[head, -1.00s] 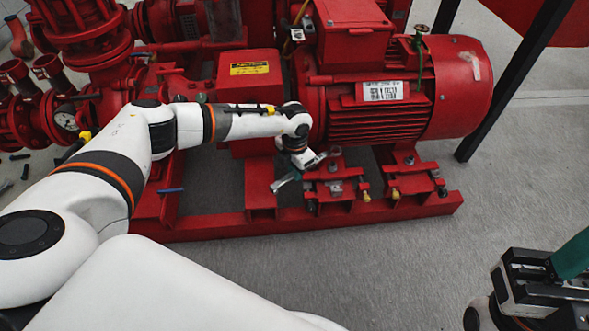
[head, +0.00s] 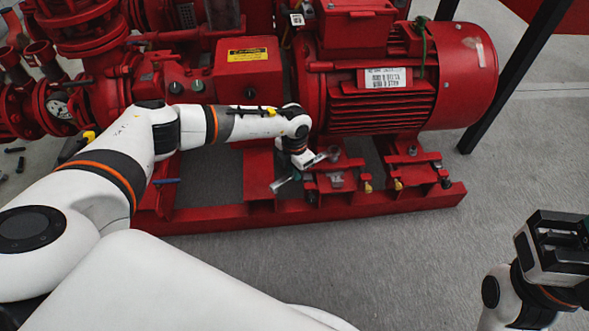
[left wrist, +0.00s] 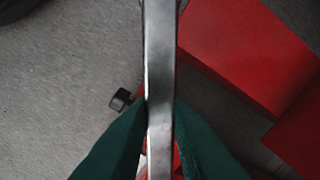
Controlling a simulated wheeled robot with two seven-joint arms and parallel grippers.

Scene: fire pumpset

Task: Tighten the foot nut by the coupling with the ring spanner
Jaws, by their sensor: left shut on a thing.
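My left gripper (head: 292,176) is beside the motor foot nearest the coupling, low over the red base frame. In the left wrist view its two green fingers (left wrist: 160,140) are shut on the ring spanner (left wrist: 160,70), a long silver bar running up the picture. The spanner's grey end also shows in the head view (head: 280,185), left of the foot. The foot (head: 336,180) has grey bolt hardware on it, but the foot nut and the spanner's ring cannot be made out clearly. My right gripper (head: 555,240) is at the lower right, away from the pump; its fingertips are unclear.
The red motor (head: 400,85) stands above the feet, with a red coupling guard (head: 247,70) to its left. The base frame rail (head: 400,205) runs along the front. A dark post (head: 510,80) stands at right. The grey floor in front is clear.

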